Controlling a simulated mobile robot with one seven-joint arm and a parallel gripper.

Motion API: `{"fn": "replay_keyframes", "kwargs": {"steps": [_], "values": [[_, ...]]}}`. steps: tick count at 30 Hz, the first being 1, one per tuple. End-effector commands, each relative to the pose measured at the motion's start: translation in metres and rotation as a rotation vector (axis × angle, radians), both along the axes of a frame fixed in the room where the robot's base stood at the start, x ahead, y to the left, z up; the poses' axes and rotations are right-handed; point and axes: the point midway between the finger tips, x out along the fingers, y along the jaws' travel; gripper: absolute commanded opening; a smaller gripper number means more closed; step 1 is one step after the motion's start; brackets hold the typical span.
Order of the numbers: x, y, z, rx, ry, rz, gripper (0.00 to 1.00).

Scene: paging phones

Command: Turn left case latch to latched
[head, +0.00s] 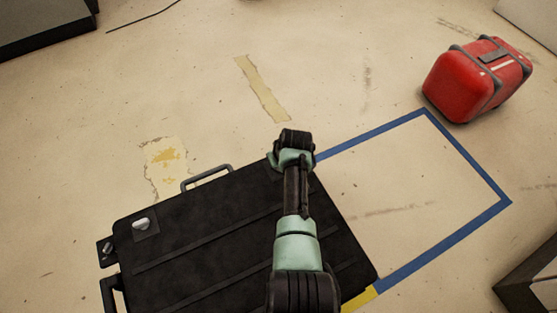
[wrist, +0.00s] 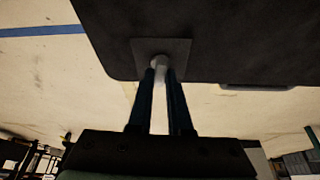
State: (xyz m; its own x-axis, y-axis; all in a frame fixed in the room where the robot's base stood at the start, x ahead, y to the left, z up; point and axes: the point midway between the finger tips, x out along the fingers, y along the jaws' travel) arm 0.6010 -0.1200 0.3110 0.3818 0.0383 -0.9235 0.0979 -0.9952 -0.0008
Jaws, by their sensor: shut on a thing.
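A large black case (head: 220,235) lies on the floor in the head view, and its dark face fills the top of the wrist view (wrist: 240,40). A pale latch knob (wrist: 160,64) sits on a square dark plate near the case's edge. My gripper (wrist: 161,76) is shut on this knob, with one finger on each side. In the head view my arm hides the fingers and this knob, at the case's far right corner. Another silver latch knob (head: 142,224) shows clear at the case's left end. I cannot tell how far the held knob is turned.
A grey handle (head: 206,177) stands out from the case's far edge. A blue floor outline (head: 445,240) lies to the right, mostly empty. A red case (head: 478,78) stands beyond it. Dark objects stand at the top left (head: 45,25) and lower right (head: 532,275).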

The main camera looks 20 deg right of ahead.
Motion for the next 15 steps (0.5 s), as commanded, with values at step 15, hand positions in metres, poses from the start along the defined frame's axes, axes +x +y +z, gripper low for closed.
{"fn": "replay_keyframes", "kwargs": {"steps": [15], "values": [[-0.0005,-0.0011,-0.0006,-0.002,0.003,0.112,0.0]]}}
